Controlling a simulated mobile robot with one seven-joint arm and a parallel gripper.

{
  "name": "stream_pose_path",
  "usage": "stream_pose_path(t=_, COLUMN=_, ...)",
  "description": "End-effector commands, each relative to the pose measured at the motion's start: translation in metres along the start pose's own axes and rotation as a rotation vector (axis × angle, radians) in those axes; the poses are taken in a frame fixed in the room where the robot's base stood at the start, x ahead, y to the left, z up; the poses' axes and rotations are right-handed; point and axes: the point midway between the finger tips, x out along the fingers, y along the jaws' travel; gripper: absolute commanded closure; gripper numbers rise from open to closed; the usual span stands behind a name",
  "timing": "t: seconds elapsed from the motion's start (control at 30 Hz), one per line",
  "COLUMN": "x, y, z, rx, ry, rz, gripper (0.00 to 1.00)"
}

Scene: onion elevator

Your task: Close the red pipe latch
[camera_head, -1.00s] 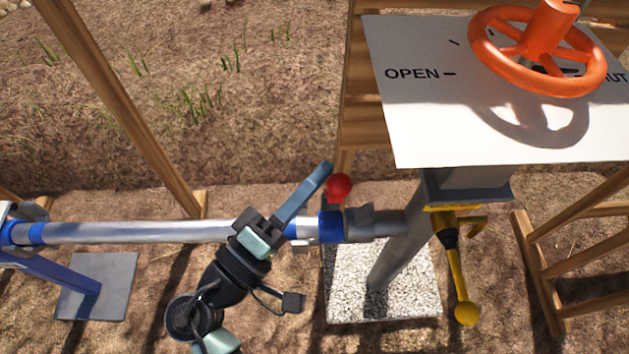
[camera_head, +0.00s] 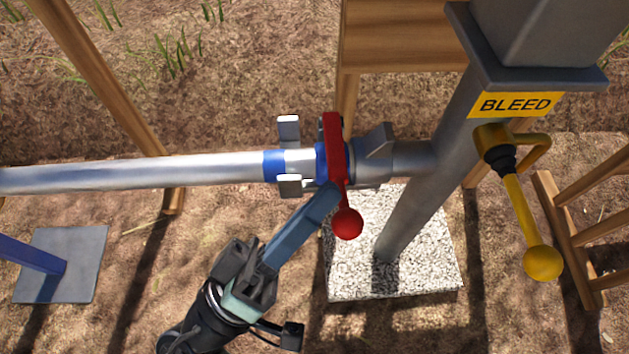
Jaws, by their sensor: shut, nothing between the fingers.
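The red pipe latch (camera_head: 333,150) is a flat red bar with a red ball knob (camera_head: 348,223) at its lower end. It lies across the blue-banded pipe joint (camera_head: 290,165), with the knob hanging just below the pipe. My gripper (camera_head: 332,192) comes up from the lower left with its blue fingers together. Its tip is beside the latch's lower arm, just left of and above the knob. I cannot tell whether it touches the latch. Nothing is held.
The silver pipe (camera_head: 130,175) runs left from the joint. A grey slanted post (camera_head: 425,200) stands on a speckled slab (camera_head: 345,275). A yellow bleed handle (camera_head: 522,210) hangs at right. Wooden frames (camera_head: 600,215) stand further right.

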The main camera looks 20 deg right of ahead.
Motion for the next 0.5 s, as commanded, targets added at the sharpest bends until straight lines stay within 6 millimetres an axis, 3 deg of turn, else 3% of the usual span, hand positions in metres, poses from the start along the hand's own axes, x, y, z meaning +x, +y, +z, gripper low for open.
stream_pose_path(t=0.5, x=-0.017, y=-0.010, z=0.015, rx=-0.002, ry=0.001, rz=-0.002, gripper=1.00)
